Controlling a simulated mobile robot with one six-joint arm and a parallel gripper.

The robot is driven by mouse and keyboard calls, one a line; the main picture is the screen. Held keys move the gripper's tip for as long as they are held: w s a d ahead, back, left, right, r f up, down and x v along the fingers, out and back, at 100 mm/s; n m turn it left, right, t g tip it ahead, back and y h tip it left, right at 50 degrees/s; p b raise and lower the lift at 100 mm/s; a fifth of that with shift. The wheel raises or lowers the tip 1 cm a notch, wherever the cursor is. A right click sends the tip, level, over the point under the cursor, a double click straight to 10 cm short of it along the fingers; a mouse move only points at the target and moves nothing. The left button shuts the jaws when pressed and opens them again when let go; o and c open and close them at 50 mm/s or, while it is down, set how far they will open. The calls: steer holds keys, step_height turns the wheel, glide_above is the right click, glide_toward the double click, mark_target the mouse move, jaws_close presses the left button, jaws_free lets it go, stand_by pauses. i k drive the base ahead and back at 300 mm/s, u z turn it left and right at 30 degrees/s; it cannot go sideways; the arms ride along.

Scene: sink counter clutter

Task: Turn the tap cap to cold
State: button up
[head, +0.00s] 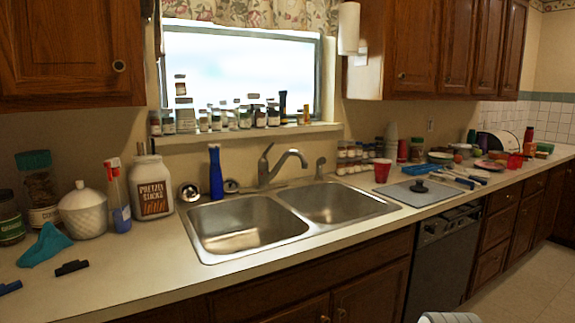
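The tap (265,175) is a metal faucet at the back rim of the double sink, roughly at its middle. Its spout arches to the right over the basins. The tap cap (265,152), with a short lever, sits on top of the body and points up. Which way it is turned between hot and cold is too small to tell. No water is visible. My gripper is not in view.
The double steel sink (250,240) looks empty. A blue bottle (216,172) stands left of the tap, and a sprayer (320,168) stands right. A pretzel jar (151,188) and red cup (382,170) flank the sink.

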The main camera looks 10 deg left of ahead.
mark_target(264, 164)
steer(key=u, duration=0.05)
steer(key=i, duration=1.15)
steer(key=u, duration=0.7)
